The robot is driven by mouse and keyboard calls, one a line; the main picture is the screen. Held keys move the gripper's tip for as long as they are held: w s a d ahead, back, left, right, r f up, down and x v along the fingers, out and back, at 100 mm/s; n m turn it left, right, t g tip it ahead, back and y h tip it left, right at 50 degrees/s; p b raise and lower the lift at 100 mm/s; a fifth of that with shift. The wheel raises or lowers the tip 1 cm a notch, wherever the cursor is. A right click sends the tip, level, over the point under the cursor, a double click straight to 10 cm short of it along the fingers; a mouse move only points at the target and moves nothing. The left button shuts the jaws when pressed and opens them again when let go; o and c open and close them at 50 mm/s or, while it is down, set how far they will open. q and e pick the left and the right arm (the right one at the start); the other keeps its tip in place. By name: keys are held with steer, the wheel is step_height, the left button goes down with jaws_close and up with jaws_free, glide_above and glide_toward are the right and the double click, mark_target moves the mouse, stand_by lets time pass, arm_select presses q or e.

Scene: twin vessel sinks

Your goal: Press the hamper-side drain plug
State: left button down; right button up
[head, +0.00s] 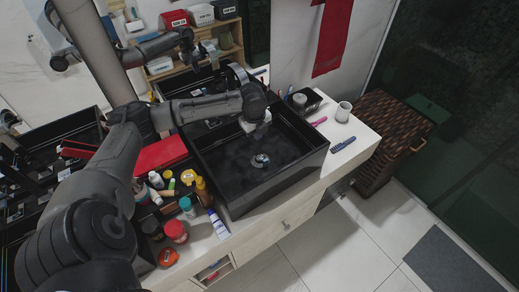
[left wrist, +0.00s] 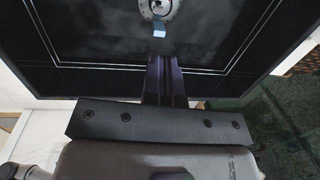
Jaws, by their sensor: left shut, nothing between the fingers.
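The drain plug (head: 261,160) is a small round metallic disc on the floor of the black hamper-side sink (head: 226,193). My left gripper (head: 262,123) is over the far part of this sink, above and behind the plug, apart from it. In the left wrist view the plug (left wrist: 159,8) is at the top edge, partly cut off, ahead of my left gripper's fingers (left wrist: 165,62). The fingers are shut with nothing between them. My right gripper is not in view.
Bottles and jars (head: 187,206) crowd the counter left of the sink. A cup (head: 343,111), a blue item (head: 343,145) and a black caddy (head: 303,101) lie to its right. The woven hamper (head: 389,126) stands beyond. A mirror is behind.

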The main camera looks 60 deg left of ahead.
mark_target(259, 157)
arm_select(q)
steer(key=f+b, duration=0.1)
steer(key=f, duration=0.3)
steer(key=w+f, duration=0.1)
steer(key=f, duration=0.4)
steer(key=f+b, duration=0.1)
steer(key=f, duration=0.3)
steer(key=shift+w+a+f+b, duration=0.25)
steer(key=shift+a+f+b, duration=0.1)
steer(key=shift+a, duration=0.05)
step_height(259, 157, down, 2)
steer(key=shift+f+p, duration=0.1)
steer(key=shift+p, duration=0.2)
steer(key=shift+a+f, duration=0.2)
steer(key=shift+f, duration=0.2)
steer(key=r+p, duration=0.5)
steer(key=shift+d+r+p, duration=0.2)
steer(key=shift+r+p, duration=0.2)
step_height(259, 157, up, 10)
steer(key=shift+s+d+p, duration=0.2)
steer(key=shift+s+p, duration=0.15)
steer(key=shift+p, duration=0.1)
